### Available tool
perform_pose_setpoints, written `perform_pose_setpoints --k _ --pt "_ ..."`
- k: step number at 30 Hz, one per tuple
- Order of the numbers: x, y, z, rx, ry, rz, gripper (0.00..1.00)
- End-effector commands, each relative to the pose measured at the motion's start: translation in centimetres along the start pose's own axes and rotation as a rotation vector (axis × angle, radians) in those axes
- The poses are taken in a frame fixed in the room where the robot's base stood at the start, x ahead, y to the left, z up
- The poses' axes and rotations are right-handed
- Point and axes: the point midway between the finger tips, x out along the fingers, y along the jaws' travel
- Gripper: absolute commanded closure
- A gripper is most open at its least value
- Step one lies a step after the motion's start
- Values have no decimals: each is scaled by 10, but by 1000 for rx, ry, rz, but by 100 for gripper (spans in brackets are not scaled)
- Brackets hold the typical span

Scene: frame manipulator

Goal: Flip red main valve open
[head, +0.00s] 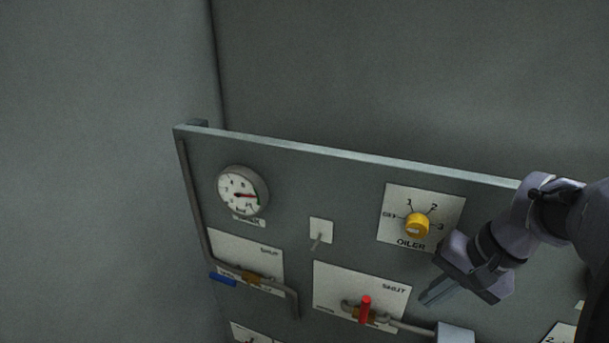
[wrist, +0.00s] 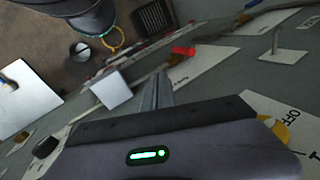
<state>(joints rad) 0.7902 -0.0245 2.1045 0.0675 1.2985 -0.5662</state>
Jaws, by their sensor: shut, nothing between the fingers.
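The red valve handle (head: 366,308) sits on a pipe at the lower middle of the panel, over a white plate marked SHUT. In the head view the handle stands about upright, across the pipe. It also shows in the wrist view (wrist: 184,51), at the upper middle. My gripper (head: 426,299) is to the right of the red handle, apart from it, with its fingers shut and empty. In the wrist view the shut fingers (wrist: 156,92) point up the picture, below and left of the handle. The handle's lower end is near the bottom of the head view.
A blue-handled valve (head: 223,279) and a gauge (head: 243,192) are on the panel's left. A small toggle switch (head: 318,238) is above the red valve. A yellow OILER knob (head: 416,225) is above my gripper. A grey box (head: 455,333) sits on the pipe below my gripper.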

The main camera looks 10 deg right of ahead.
Motion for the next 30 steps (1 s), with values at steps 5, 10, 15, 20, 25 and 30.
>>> perform_pose_setpoints --k 5,10,15,20,25,30 --pt "2 1 0 0 0 0 100" --pt "7 1 0 -1 0 0 100" --pt "39 1 1 -2 -4 0 100" --pt "74 1 1 -3 -4 1 100" --pt "107 -2 1 -4 -2 2 100" --pt "113 -28 0 -4 0 1 100"
